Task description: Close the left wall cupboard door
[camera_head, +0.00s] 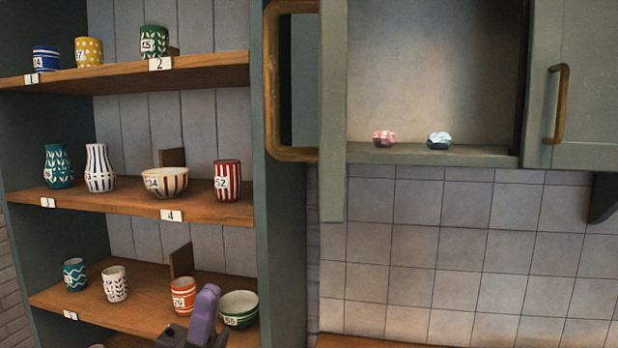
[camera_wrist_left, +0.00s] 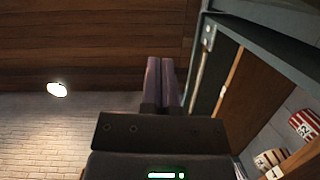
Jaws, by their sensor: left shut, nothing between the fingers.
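The left wall cupboard door (camera_head: 333,120) stands open in the head view, swung out toward me and seen nearly edge-on. Its large brass handle (camera_head: 271,80) sticks out to the left. The cupboard's inside is exposed, with a pink item (camera_head: 384,138) and a pale blue item (camera_head: 439,140) on its floor (camera_head: 470,155). My left gripper (camera_head: 206,302), with purple fingers, is low in the head view, in front of the lower shelf and well below the door. Its fingers (camera_wrist_left: 166,75) are together and empty in the left wrist view. My right gripper is out of view.
A shelf unit (camera_head: 265,215) with several patterned cups, vases and bowls stands to the left. A green-striped bowl (camera_head: 239,309) appears right beside my left gripper. A closed cupboard door (camera_head: 590,90) is at the right. Tiled wall (camera_head: 450,240) lies below the cupboard.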

